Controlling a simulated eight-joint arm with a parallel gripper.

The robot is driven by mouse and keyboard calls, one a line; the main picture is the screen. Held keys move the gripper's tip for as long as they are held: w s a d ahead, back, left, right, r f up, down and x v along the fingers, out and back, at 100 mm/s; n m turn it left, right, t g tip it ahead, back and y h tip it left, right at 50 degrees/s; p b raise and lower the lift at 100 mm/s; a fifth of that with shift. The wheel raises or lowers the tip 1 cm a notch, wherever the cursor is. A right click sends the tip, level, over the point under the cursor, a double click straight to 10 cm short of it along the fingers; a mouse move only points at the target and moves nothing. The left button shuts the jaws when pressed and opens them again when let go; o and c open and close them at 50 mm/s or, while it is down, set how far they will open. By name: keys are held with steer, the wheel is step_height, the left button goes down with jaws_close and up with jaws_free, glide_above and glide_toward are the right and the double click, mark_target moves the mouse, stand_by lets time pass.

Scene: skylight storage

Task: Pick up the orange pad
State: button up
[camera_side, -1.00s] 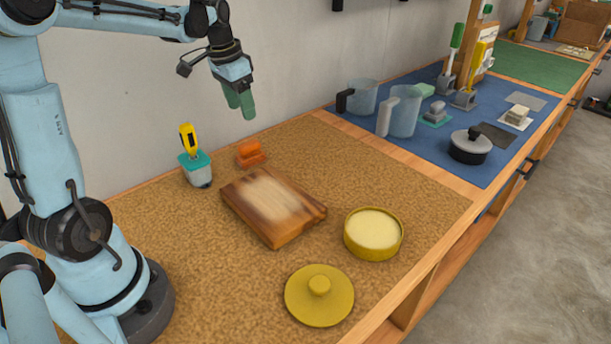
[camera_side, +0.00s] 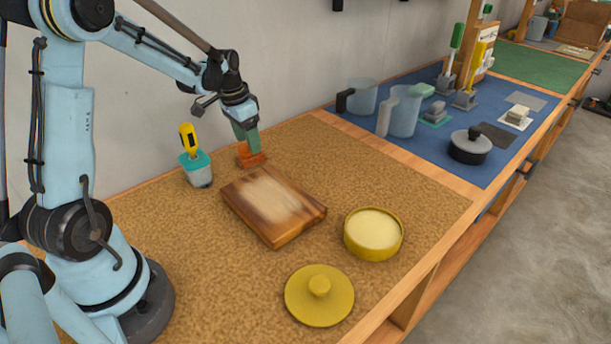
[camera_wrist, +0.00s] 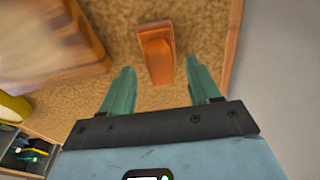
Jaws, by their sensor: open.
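The orange pad (camera_side: 250,158) sits on the brown cork surface near the wall, behind the wooden board. In the wrist view the orange pad (camera_wrist: 157,55) lies just ahead of and between my fingertips. My gripper (camera_side: 248,139) is low over the pad, with its green fingers partly covering it in the side view. In the wrist view my gripper (camera_wrist: 161,80) is open, with nothing between its fingers. Whether the fingers touch the pad cannot be told.
A teal and grey holder (camera_side: 197,168) with a yellow-handled tool stands left of the pad. A thick wooden board (camera_side: 262,215) lies in front. A yellow round container (camera_side: 373,245) and its lid (camera_side: 319,305) are nearer the front edge. Cork right of the pad is clear.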

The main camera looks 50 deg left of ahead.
steer(key=shift+w+f, duration=0.15)
steer(key=shift+f, duration=1.05)
steer(key=c, duration=1.1)
steer(key=shift+o, duration=0.2)
steer(key=shift+r, duration=0.2)
steer(key=shift+r, duration=0.65)
step_height(320, 180, up, 3)
steer(key=shift+f, duration=0.15)
steer(key=d+r, duration=0.6)
steer(key=d, duration=0.5)
steer(key=shift+s+d+r, duration=0.35)
